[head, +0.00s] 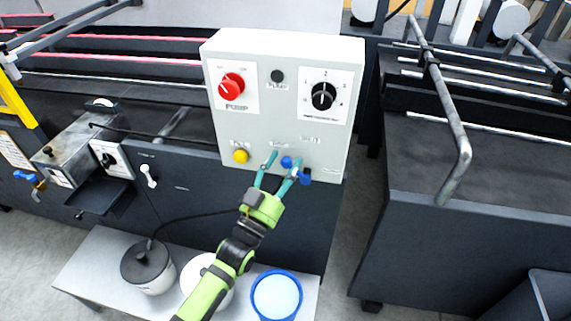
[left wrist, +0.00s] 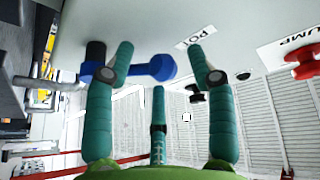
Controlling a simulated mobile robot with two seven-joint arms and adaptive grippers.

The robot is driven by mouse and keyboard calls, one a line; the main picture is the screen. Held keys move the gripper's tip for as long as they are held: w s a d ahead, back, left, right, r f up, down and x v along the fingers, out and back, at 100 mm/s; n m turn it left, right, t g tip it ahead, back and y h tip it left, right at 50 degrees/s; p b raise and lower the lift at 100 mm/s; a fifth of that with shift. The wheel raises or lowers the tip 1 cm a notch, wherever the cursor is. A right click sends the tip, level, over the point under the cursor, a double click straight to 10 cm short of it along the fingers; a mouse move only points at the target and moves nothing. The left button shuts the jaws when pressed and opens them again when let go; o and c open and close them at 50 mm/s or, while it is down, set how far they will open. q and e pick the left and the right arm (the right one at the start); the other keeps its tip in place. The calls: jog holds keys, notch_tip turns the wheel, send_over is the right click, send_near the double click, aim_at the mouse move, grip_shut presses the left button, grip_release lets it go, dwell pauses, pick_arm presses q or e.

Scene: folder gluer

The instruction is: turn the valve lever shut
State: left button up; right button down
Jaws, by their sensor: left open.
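A blue valve lever (head: 304,178) sits at the lower right of the white control box (head: 217,133). In the left wrist view the blue lever (left wrist: 155,69) lies crosswise, with its round knob end between my fingers. My left gripper (head: 281,165) is open at the box's lower edge, its teal fingers around the lever's knob end. My right gripper is not in view.
The box also carries a red pump knob (head: 232,86), a black selector dial (head: 323,96) and a yellow button (head: 240,156). A second blue handle (head: 26,177) is at the far left. A low table below holds a blue-rimmed pot (head: 276,296) and other pots.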

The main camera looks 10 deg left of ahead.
pick_arm(q)
jog(key=shift+w, duration=0.1)
grip_shut()
jog(key=shift+r, duration=0.1)
